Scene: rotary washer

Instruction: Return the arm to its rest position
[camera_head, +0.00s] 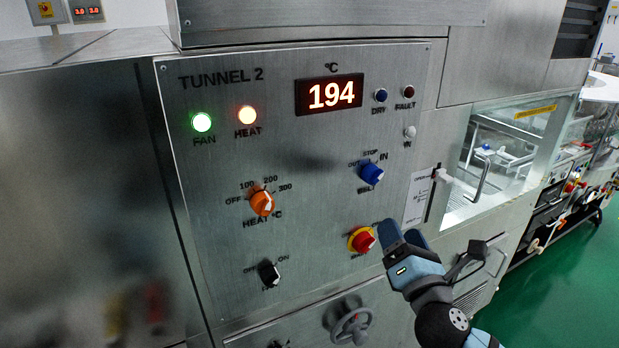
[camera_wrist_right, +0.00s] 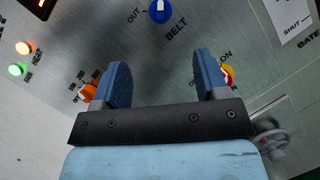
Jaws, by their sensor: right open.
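My right gripper (camera_head: 402,240) is in front of the lower right of the Tunnel 2 control panel (camera_head: 300,190), beside the red and yellow button (camera_head: 362,240). In the right wrist view the gripper (camera_wrist_right: 163,80) is open, with two blue fingers apart and nothing between them. The blue belt knob (camera_head: 371,173) is above the gripper in the head view; it also shows at the top of the right wrist view (camera_wrist_right: 160,10). My left gripper is not in view.
The panel has an orange heat knob (camera_head: 262,203), a black knob (camera_head: 268,273), a lit display (camera_head: 330,94) reading 194, and lit fan and heat lamps. A handwheel (camera_head: 351,325) sits below. A glass-fronted opening (camera_head: 505,160) and green floor (camera_head: 560,280) are to the right.

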